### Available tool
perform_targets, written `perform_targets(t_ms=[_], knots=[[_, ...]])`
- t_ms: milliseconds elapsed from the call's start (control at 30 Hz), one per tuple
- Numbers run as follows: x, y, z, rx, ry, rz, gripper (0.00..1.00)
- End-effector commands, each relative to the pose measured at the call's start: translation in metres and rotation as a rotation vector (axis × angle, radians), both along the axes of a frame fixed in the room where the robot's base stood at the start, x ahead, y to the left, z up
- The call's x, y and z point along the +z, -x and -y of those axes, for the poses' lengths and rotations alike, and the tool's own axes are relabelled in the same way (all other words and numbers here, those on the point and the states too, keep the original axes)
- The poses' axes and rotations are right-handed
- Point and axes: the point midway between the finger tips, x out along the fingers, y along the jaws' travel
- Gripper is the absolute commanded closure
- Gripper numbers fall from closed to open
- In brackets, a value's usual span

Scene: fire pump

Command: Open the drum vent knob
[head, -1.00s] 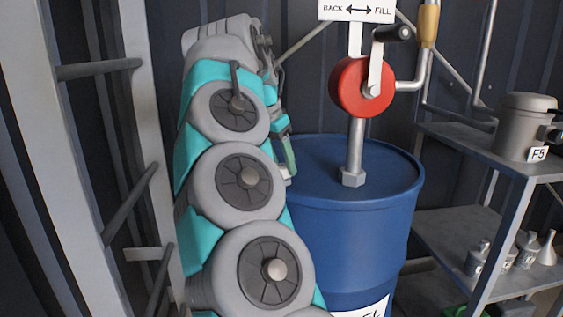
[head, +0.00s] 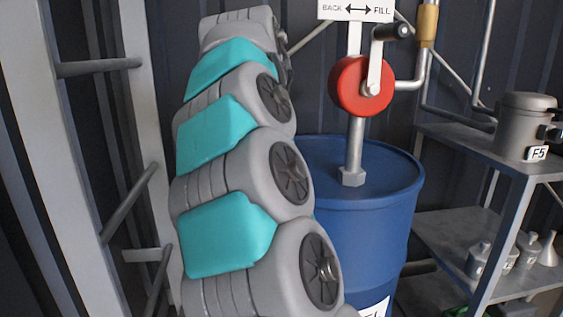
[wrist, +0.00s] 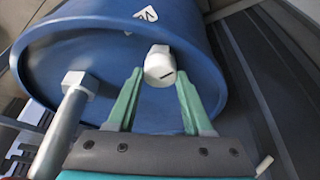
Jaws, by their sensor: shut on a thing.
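The blue drum (head: 365,240) stands in the middle of the head view, partly hidden behind my arm. In the wrist view its top (wrist: 100,50) shows a white vent knob (wrist: 160,68) with a dark slot mark, near the rim. My gripper (wrist: 158,80) has green fingers on both sides of the knob, shut on it. In the head view my arm hides the gripper and the knob.
A red hand pump (head: 362,86) with a crank rises from the drum top on a metal pipe (head: 353,150), also seen in the wrist view (wrist: 65,120). A shelf (head: 480,148) with a grey can (head: 522,125) stands at right. A grey frame (head: 95,150) stands at left.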

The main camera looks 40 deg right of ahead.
Motion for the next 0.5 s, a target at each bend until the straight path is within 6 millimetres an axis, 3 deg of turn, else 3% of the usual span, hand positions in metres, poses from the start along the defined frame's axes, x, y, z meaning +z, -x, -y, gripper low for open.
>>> perform_targets(t_ms=[267, 300, 500], knots=[[-0.0045, 0.0004, -0.0001, 0.002, -0.008, -0.007, 1.00], [-0.0045, 0.0004, -0.0002, 0.002, -0.008, -0.007, 0.48], [-0.0034, 0.0005, -0.0001, 0.002, -0.006, -0.005, 0.26]])
